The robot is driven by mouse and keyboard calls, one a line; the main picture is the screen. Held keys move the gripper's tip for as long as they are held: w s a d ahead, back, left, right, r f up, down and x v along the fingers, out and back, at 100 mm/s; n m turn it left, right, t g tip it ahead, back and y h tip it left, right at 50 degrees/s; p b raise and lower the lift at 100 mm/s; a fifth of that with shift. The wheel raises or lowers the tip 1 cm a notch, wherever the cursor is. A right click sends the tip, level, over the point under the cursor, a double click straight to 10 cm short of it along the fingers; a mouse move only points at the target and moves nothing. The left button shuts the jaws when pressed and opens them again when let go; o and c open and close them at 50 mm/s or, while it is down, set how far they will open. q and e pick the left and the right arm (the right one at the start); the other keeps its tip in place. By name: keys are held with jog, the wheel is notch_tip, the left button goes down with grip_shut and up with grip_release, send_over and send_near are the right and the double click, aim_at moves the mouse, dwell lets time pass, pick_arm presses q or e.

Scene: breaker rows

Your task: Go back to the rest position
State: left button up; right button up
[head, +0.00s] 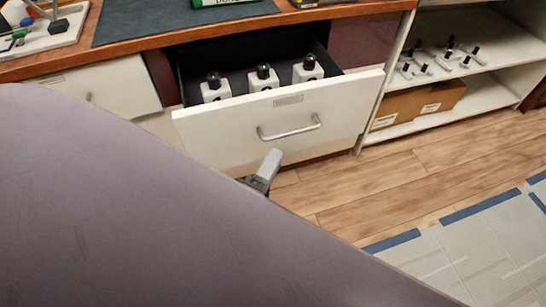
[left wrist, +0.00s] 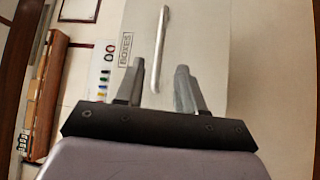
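A white drawer (head: 240,133) stands pulled open under the worktop. Several breaker-like white boxes with black knobs, three in view, stand in it, among them the middle one (head: 263,78). Its metal handle (head: 290,127) is on the front. My left gripper (head: 268,166) is just below the handle in the head view, partly hidden by my own arm. In the left wrist view my left gripper (left wrist: 160,67) has its two fingers apart. The handle (left wrist: 163,30) shows in line with the gap, and I cannot tell how far beyond it. My right gripper is not in view.
The wooden worktop (head: 150,45) carries a dark mat (head: 170,18) and a white tray (head: 70,30). At right, an open shelf (head: 490,50) holds several small parts above cardboard boxes (head: 415,103). Wood floor (head: 400,175) and a blue-edged mat (head: 480,245) lie clear at right.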

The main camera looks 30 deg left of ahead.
pick_arm(q)
jog(key=s+f+m+g+h+p, duration=0.1)
jog(key=s+m+g+p, duration=0.3)
jog(key=m, duration=0.6)
jog(key=s+d+f+m+g+h+p, duration=0.1)
jog(key=s+m+g+p, duration=0.3)
jog(key=m, duration=0.5)
jog(key=shift+s+f+m+g+h+p, duration=0.35)
jog(key=shift+s+g+h, duration=0.25)
jog(key=shift+s+h, duration=0.2)
